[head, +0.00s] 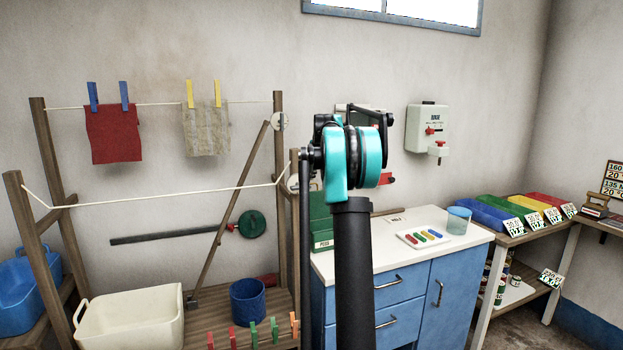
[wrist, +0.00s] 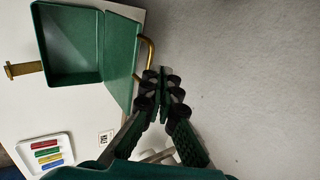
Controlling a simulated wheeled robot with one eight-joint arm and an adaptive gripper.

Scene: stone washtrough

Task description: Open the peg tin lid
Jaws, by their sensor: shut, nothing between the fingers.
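The green peg tin (wrist: 68,45) stands on the white cabinet top, and its dark inside shows in the wrist view. Its green lid (wrist: 120,62) stands open along the tin's right side, with a curved brass handle (wrist: 149,52) on its far side. My gripper (wrist: 164,75) is shut and empty, its fingertips close beside the lid and handle. I cannot tell whether they touch. In the head view, the tin's labelled front (head: 323,241) shows left of my arm, which hides the rest of the tin and my gripper.
A white tray (head: 424,238) of coloured pegs and a blue cup (head: 458,220) stand on the cabinet top (head: 480,237). A brass piece (wrist: 25,69) sticks out left of the tin. A wooden drying rack stands left, and coloured bins at right. The wall is close behind.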

